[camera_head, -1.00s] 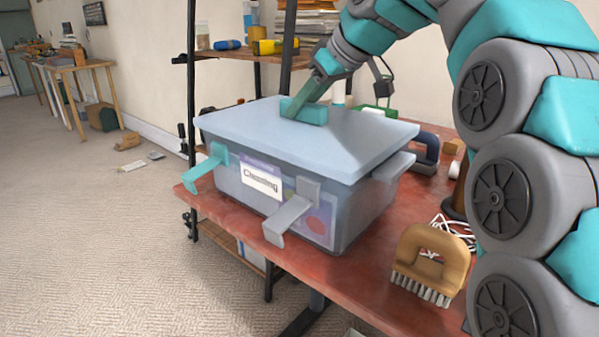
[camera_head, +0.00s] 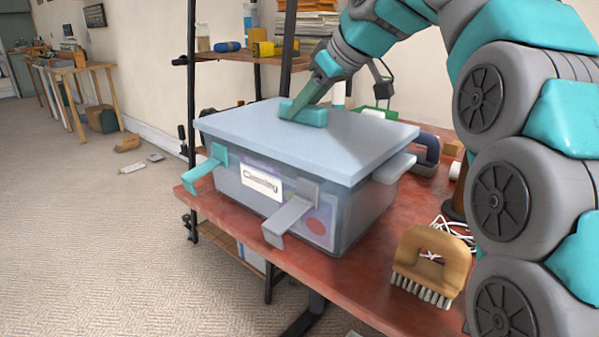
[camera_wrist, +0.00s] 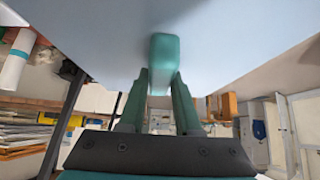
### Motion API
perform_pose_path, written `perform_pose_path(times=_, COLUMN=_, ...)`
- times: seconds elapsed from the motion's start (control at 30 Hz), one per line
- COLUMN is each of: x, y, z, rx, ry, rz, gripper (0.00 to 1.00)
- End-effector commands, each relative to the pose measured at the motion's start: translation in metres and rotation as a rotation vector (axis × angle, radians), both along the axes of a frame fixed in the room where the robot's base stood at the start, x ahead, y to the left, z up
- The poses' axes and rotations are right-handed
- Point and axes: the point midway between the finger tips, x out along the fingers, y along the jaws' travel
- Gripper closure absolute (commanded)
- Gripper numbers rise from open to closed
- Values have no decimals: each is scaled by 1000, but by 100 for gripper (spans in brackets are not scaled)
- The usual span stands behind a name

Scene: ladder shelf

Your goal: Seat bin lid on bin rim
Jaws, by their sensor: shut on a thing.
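The bin (camera_head: 285,205) is a translucent box with a "Cleaning" label, standing on the red shelf board. The pale blue bin lid (camera_head: 300,140) lies over the top of the bin, covering the rim; whether it is fully down all round I cannot tell. A teal handle (camera_head: 303,112) rises from the lid and shows in the wrist view (camera_wrist: 164,60). My gripper (camera_wrist: 160,80) is shut on this handle. It also shows in the head view (camera_head: 312,100), coming from the upper right. A teal latch (camera_head: 205,170) and a grey latch (camera_head: 291,213) hang outward on the bin's front.
A wooden brush (camera_head: 433,262) stands on the shelf board (camera_head: 375,265) right of the bin, near white cord (camera_head: 455,232). A dark-handled object (camera_head: 427,150) is behind the bin. The upper shelf holds a blue roll (camera_head: 228,46) and a yellow item (camera_head: 262,48).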

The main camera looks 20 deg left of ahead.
Motion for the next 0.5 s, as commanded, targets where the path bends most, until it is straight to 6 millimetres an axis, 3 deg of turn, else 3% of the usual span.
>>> perform_pose_path(times=0.5, x=0, y=0, z=-6, rx=1, ry=-1, rz=-1, gripper=100)
